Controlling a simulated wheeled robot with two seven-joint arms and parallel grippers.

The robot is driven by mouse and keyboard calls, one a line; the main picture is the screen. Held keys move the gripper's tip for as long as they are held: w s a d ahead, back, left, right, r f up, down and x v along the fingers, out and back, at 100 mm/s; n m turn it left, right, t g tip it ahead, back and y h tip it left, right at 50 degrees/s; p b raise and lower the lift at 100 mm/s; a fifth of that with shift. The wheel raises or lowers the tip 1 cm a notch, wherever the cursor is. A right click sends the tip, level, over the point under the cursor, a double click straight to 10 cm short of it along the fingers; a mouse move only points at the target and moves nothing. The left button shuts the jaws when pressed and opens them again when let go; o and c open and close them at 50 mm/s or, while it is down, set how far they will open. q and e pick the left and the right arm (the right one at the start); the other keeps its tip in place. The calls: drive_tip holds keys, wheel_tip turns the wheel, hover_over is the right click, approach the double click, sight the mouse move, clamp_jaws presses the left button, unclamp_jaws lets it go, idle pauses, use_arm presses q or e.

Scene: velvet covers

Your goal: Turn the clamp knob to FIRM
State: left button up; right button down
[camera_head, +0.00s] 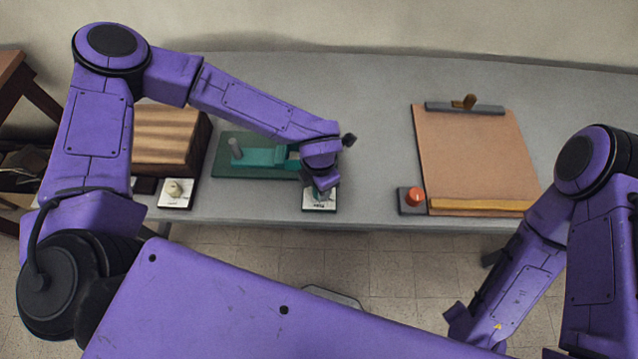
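A white-faced knob plate (318,206) sits at the table's front edge, right of a green clamp-like fixture (262,157). A teal-green knob shows partly on it, and its lettering is too small to read. My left gripper (320,190) points down over this plate, at the knob. The wrist hides much of the knob, and I cannot tell whether the fingers are shut on it. My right arm's purple forearm hangs at lower right, in front of the table, and its gripper is not visible.
A second plate with a cream knob (175,189) sits left, before a wooden block (165,140). A red-orange button (415,196) stands beside a tan clipboard-like board (475,155) at right. The grey table (375,120) is clear between the fixture and the board.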

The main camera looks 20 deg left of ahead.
idle(0.3)
use_arm(q)
drive_tip(key=o, duration=1)
drive_tip(key=shift+o, duration=0.2)
wheel_tip(320, 180, up, 11)
drive_tip(key=b, duration=0.1)
drive_tip(key=shift+f, duration=0.15)
